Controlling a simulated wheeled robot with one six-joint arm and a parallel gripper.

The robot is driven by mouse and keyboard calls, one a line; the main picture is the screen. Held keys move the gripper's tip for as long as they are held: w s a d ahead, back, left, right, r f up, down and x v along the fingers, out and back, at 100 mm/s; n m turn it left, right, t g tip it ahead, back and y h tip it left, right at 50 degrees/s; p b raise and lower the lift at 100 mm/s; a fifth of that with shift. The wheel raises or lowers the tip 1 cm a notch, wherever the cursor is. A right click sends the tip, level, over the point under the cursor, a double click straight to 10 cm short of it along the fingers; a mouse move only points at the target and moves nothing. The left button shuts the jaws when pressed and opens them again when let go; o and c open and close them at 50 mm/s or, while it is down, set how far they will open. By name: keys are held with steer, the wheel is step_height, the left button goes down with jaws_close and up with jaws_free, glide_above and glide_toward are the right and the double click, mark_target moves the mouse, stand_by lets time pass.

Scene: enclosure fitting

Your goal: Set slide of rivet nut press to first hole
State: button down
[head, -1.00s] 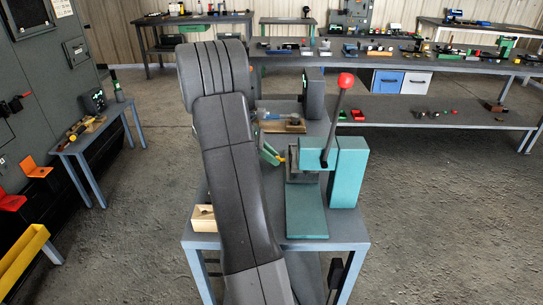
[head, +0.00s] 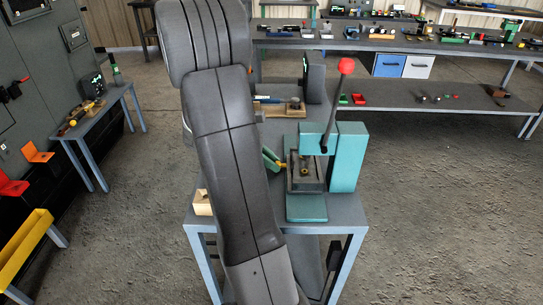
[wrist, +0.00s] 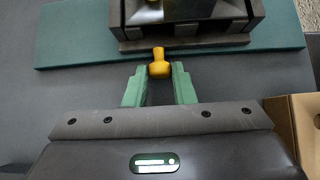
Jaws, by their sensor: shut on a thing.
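The teal rivet nut press (head: 348,158) stands on the grey workbench, its lever topped by a red ball and raised. Its dark slide (head: 291,184) sits on the teal base plate (head: 306,208), below the press head, with a small brass-coloured piece in it. In the wrist view the slide (wrist: 190,35) fills the top, over the base plate (wrist: 70,45). A yellow knob (wrist: 159,67) sticks out from the slide. My gripper (wrist: 159,76) has green fingers shut on this knob; it also shows left of the slide in the head view (head: 275,160). No slide holes can be made out.
A small wooden box (head: 202,204) stands on the bench at the front left; it also shows in the wrist view (wrist: 288,115). A wooden board with tools (head: 282,108) lies behind the press. My arm hides part of the bench's left side.

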steer(key=c, duration=1.2)
jaws_free()
steer(key=shift+c, duration=0.2)
steer(key=shift+a+r, duration=0.1)
steer(key=p+v, duration=0.1)
steer(key=v, duration=1.2)
steer(key=shift+a+r, duration=0.2)
steer(key=shift+a, duration=0.05)
steer(key=shift+d, duration=0.1)
steer(key=b+x, duration=0.1)
steer(key=x, duration=1.3)
steer(key=shift+w, duration=0.3)
steer(key=shift+r, duration=0.1)
